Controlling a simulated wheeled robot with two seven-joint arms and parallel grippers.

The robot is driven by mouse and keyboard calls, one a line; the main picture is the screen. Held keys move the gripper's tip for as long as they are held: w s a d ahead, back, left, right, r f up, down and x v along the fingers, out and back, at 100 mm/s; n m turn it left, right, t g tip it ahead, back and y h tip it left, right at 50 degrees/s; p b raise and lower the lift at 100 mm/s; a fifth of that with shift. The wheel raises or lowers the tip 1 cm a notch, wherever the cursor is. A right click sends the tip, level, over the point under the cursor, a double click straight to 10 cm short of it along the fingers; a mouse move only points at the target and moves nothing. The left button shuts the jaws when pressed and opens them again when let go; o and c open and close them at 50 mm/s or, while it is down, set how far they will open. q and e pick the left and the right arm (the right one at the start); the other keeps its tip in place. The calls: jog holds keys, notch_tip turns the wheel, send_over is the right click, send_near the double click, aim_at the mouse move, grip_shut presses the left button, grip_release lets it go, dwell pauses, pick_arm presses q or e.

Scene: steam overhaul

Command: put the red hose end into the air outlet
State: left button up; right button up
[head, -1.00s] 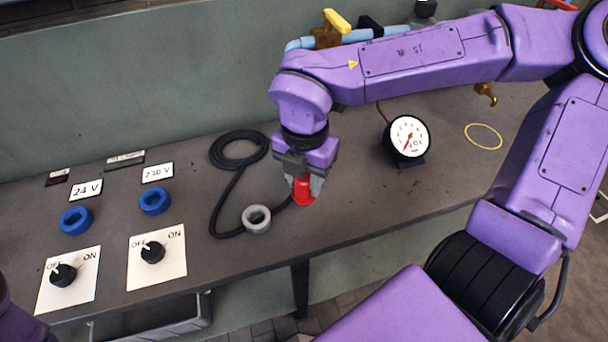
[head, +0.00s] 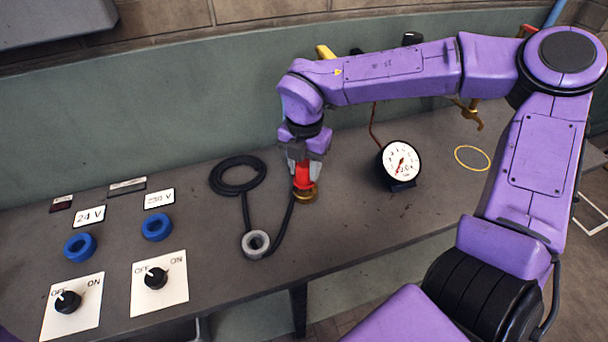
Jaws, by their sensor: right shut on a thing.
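My right gripper (head: 303,166) points down and is shut on the red hose end (head: 303,178), over the middle of the bench. A brass-coloured ring (head: 305,194) shows directly under the red part; I cannot tell whether it belongs to the hose end. The black hose (head: 237,175) lies coiled to the left and runs in a loop up to the held end. A thick grey ring (head: 256,243) stands in front and to the left of the gripper, with the hose passing by it. No label marks it, so I cannot tell if it is the air outlet. My left gripper is out of view.
Two blue ring sockets (head: 80,247) and two OFF/ON switch plates (head: 160,283) are at the left. A round gauge (head: 400,161) stands right of the gripper. A yellow ring (head: 472,158) lies farther right on the grey bench (head: 370,235). The bench between is clear.

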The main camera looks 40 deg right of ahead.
aim_at(305, 175)
jog(key=shift+w+d, duration=0.5)
jog(key=shift+w, duration=0.1)
jog(key=shift+w+d+p, duration=0.3)
jog(key=shift+w+d, duration=0.05)
jog(key=shift+w, duration=0.15)
jog(key=shift+f+b, duration=2.3)
jog(key=shift+f, duration=0.65)
jog(key=o, duration=1.3)
jog(key=shift+c, duration=0.2)
jog(key=shift+r, duration=0.15)
